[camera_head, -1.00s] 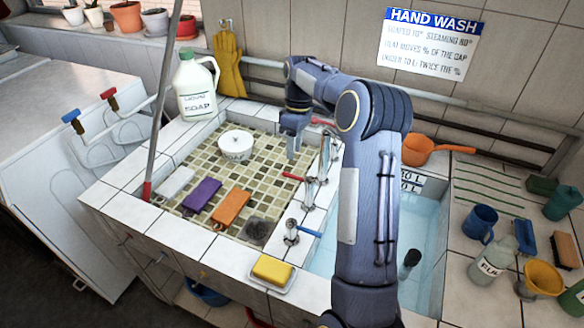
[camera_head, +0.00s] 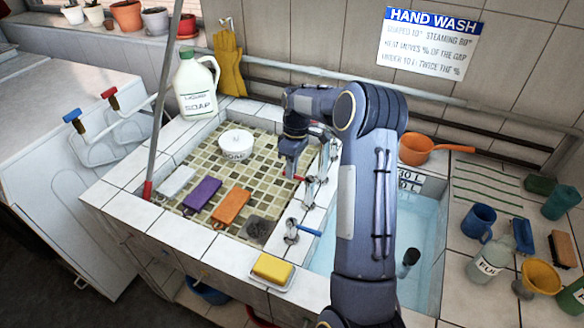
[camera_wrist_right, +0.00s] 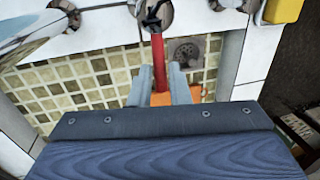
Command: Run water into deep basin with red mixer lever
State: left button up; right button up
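The red mixer lever (camera_head: 293,178) sticks out left from a metal tap fitting (camera_head: 312,182) on the divider between the two basins. In the right wrist view the red lever (camera_wrist_right: 159,62) lies between the two fingers of my right gripper (camera_wrist_right: 160,78). The fingers are apart, with a narrow gap showing beside the lever. In the head view my right gripper (camera_head: 292,168) points down at this lever. The right-hand basin (camera_head: 425,225) holds blue water, partly hidden by my arm. The left tiled basin (camera_head: 262,160) looks shallow. My left gripper is not in view.
A blue lever (camera_head: 308,231) is on a nearer fitting. A yellow sponge (camera_head: 272,268) lies on the front rim. The left basin holds a white pot (camera_head: 236,145) and purple (camera_head: 203,194) and orange (camera_head: 232,206) blocks. A soap jug (camera_head: 196,88) stands behind.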

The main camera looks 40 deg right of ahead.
grip_shut()
jog(key=shift+a+n, duration=0.15)
jog(key=shift+n, duration=0.15)
jog(key=s+a+n+h, duration=0.1)
jog(key=s+n, duration=0.1)
jog(key=n, duration=0.5)
jog(key=s+a+n+g+h, duration=0.1)
jog(key=s+a+n, duration=0.1)
jog(key=n, duration=0.4)
jog(key=shift+s+a+n, duration=0.15)
jog(key=shift+s+n, duration=0.25)
jog(key=shift+s, duration=0.45)
jog(key=shift+o, duration=2.3)
grip_release()
